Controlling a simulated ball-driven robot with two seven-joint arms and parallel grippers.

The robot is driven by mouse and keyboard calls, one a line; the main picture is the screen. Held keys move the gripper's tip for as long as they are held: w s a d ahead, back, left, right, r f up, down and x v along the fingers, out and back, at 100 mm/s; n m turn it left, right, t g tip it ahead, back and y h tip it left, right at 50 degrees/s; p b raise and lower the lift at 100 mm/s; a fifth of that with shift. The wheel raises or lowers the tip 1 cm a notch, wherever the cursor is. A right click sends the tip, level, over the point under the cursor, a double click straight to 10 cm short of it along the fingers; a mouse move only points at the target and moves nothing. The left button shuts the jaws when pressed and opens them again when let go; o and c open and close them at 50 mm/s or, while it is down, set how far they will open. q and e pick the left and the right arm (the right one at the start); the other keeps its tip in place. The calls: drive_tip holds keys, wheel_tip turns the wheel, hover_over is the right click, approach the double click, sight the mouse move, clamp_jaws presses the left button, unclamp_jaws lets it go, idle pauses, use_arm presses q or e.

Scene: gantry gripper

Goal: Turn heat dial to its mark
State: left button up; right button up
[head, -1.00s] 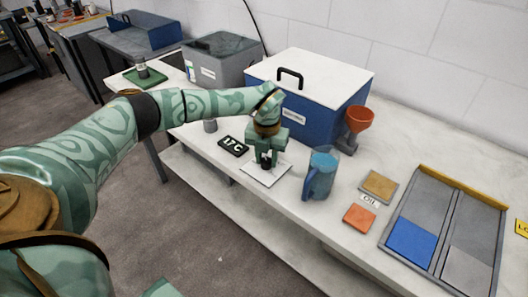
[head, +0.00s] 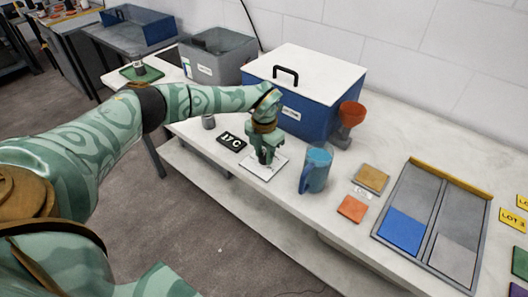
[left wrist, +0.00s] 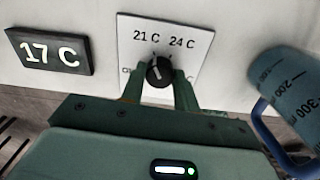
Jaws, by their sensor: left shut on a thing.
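The heat dial is a black knob (left wrist: 159,71) on a white plate (left wrist: 187,27), marked "21 C" and "24 C" along its far side; another mark at the left is partly hidden. A pale pointer line shows on the knob. My left gripper (head: 266,159) points down over the plate in the head view, and in the left wrist view its two green fingers (left wrist: 158,88) are shut on the knob from both sides. A black display (left wrist: 50,51) reading "17 C" lies left of the plate; it also shows in the head view (head: 231,141). My right gripper is not in view.
A blue measuring jug (head: 316,169) stands close right of the plate. Behind are a blue box with a white lid (head: 322,75), an orange funnel (head: 351,114) and a grey bin (head: 213,57). A divided tray (head: 436,215) lies at the right.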

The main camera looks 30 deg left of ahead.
sight(264, 155)
use_arm(q)
drive_tip(key=shift+w, duration=0.1)
drive_tip(key=o, duration=1)
drive_tip(key=shift+c, duration=0.2)
drive_tip(key=shift+r, duration=0.15)
wheel_tip(264, 155, up, 16)
drive_tip(key=p, duration=0.4)
